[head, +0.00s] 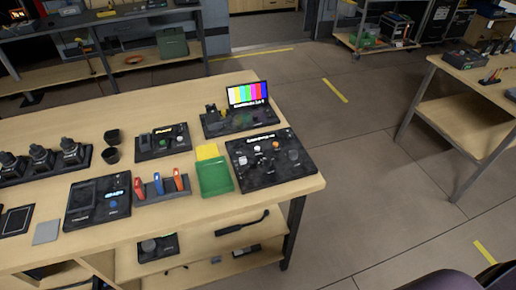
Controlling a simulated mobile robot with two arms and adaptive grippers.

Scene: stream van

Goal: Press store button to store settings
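I cannot tell which control is the store button, because the labels are too small to read. Several black control panels lie on the wooden workbench (155,105). One panel (240,175) near the right end has several knobs and small lights. Behind it is a unit with a lit colour-bar screen (248,95). Another panel (80,217) at the front left has a screen and a blue round control (113,204). Neither of my grippers is in view.
Red, blue and orange-handled tools stand in a grey rack (160,196). Another bench (465,115) stands right, with open floor (360,160) between.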

